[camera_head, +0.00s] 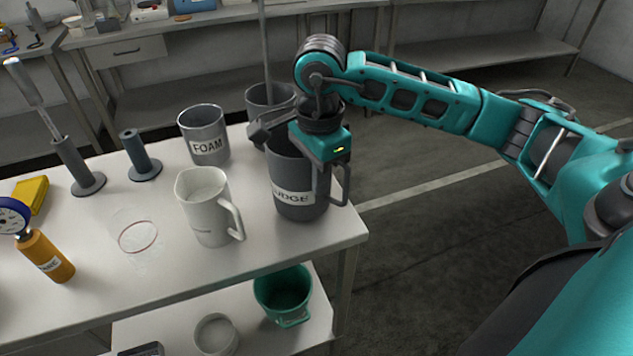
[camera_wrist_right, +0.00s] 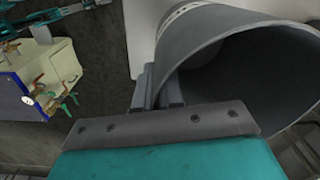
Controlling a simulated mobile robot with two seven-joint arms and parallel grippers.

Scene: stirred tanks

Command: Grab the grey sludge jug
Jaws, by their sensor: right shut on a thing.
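The grey sludge jug (camera_head: 298,190) stands upright near the right end of the table, with a partly hidden label ending in "UDGE" and a handle on its right side. My right gripper (camera_head: 318,180) is over its rim from above and shut on the jug. In the right wrist view the jug's open mouth (camera_wrist_right: 245,75) fills the upper right, and the gripper fingers (camera_wrist_right: 160,92) are at its wall. The gripper hides part of the jug's rim. I cannot tell whether the base bears on the table. My left gripper is not in view.
Close by stand a white jug (camera_head: 207,215), a grey "FOAM" container (camera_head: 206,140) and another grey vessel (camera_head: 268,97) behind. A green bucket (camera_head: 283,298) is on the lower shelf. Open floor lies right of the table (camera_head: 300,240).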

